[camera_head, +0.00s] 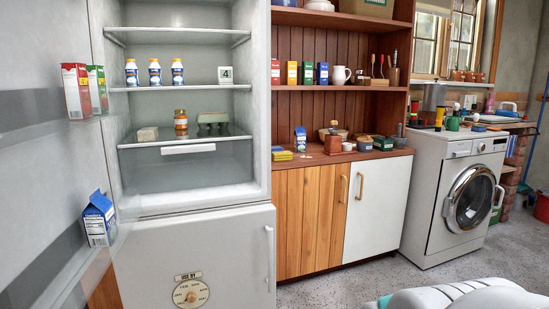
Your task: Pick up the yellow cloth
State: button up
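A small yellow folded thing, which looks like the yellow cloth (282,155), lies at the left end of the wooden counter (312,160), close to the fridge's right edge. A dark or bluish patch shows at its upper edge; it is too small to tell what that is. My gripper is not in view. A white rounded part at the bottom right looks like part of my own body.
The open fridge (190,70) stands at left, its door on the far left. A wooden block (333,144), bowls and tins crowd the counter's middle and right. A washing machine (455,195) stands at right. The speckled floor (370,285) before the cupboard is clear.

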aim_at(279, 156)
jog(key=i, duration=0.75)
jog(key=i+l+u, duration=0.1)
jog(key=i, duration=0.65)
